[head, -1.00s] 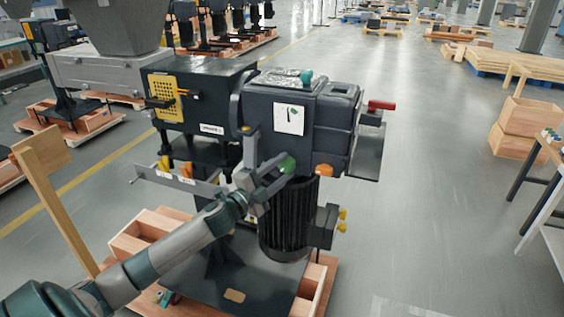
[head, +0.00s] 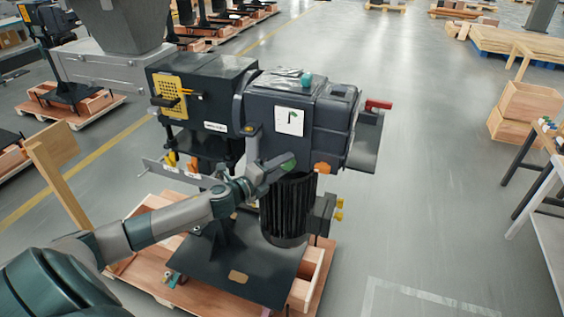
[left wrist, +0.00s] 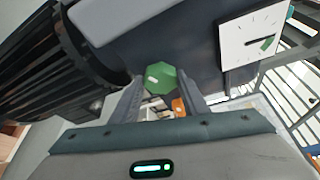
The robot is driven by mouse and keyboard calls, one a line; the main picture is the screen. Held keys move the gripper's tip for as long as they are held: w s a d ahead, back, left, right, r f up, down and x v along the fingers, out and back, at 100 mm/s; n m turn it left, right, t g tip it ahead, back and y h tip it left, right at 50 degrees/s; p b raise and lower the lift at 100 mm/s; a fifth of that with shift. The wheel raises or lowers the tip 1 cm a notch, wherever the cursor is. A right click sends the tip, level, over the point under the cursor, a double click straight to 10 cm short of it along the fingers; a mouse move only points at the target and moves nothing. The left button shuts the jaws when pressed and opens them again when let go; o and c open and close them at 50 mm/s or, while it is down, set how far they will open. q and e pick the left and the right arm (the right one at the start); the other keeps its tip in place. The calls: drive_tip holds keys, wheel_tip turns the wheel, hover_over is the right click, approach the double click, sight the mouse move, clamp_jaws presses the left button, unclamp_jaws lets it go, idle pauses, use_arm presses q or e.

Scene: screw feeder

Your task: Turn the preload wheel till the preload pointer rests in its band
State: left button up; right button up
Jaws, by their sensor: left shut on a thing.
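The green preload wheel (head: 288,166) is a small faceted knob low on the front of the dark machine housing. My left gripper (head: 284,168) is shut on it, and in the left wrist view the green wheel (left wrist: 160,79) sits between the two fingertips (left wrist: 160,88). The fingers cover part of its rim. The white dial plate (head: 289,121) is just above the wheel. It carries a black pointer and a small green band, and also shows in the left wrist view (left wrist: 253,38). My right gripper is out of view.
An orange knob (head: 322,168) sits close to the right of the wheel. A ribbed black motor (head: 287,210) hangs below. A red handle (head: 378,104) sticks out at the upper right. Open floor lies right of the machine.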

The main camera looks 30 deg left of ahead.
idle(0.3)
use_arm(q)
drive_tip(key=o, duration=1.1)
drive_tip(key=shift+c, duration=0.2)
drive_tip(key=shift+s, duration=0.15)
drive_tip(key=shift+s+a+b, duration=0.15)
drive_tip(key=shift+s+b, duration=0.35)
drive_tip(key=shift+s, duration=0.4)
drive_tip(key=s+a+r+b, duration=0.1)
drive_tip(key=s+b, duration=0.3)
drive_tip(key=s, duration=1.1)
drive_tip(key=shift+a+r, duration=0.4)
drive_tip(key=shift+a, duration=0.15)
